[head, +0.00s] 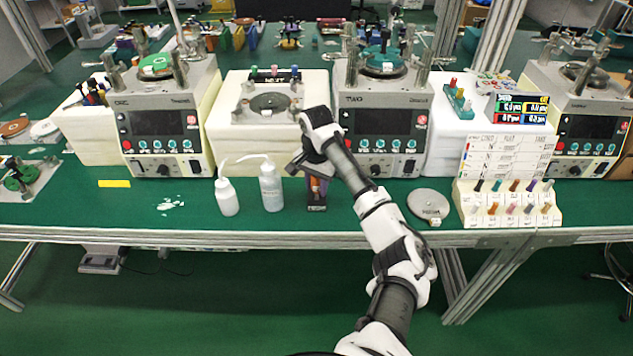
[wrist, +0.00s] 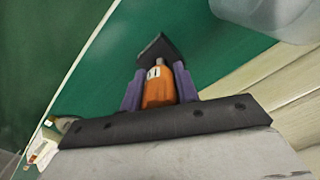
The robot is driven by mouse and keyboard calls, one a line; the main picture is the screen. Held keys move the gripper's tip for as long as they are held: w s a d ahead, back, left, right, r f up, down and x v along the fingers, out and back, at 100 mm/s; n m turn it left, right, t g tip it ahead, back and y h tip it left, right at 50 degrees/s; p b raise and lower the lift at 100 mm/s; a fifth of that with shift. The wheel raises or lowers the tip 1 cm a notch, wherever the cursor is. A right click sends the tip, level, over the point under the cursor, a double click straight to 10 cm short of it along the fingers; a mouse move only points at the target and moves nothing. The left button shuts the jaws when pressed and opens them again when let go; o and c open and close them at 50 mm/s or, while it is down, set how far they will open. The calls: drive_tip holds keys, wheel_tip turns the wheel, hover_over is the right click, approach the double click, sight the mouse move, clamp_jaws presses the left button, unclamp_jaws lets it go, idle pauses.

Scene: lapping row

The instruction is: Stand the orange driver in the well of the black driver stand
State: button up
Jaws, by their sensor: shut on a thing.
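The orange driver (wrist: 158,90) is between the two purple fingers of my gripper (wrist: 158,94) in the wrist view; the fingers are shut on its handle. In the head view the gripper (head: 318,184) points down, and a bit of orange shows between its fingers. The black driver stand (head: 316,205) is on the green bench just below the gripper. A black part of it also shows just beyond the driver in the wrist view (wrist: 157,48).
Two white wash bottles (head: 228,198) (head: 271,188) stand close left of the stand. A round grey plate (head: 428,204) lies to the right, with a cream rack of coloured pegs (head: 508,212) beyond it. Lapping machines (head: 384,122) stand behind. The bench's front edge (head: 250,232) is near.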

idle(0.3)
drive_tip(key=o, duration=1.1)
wheel_tip(320, 180, up, 14)
drive_tip(key=b, duration=0.1)
drive_tip(key=shift+f, duration=0.15)
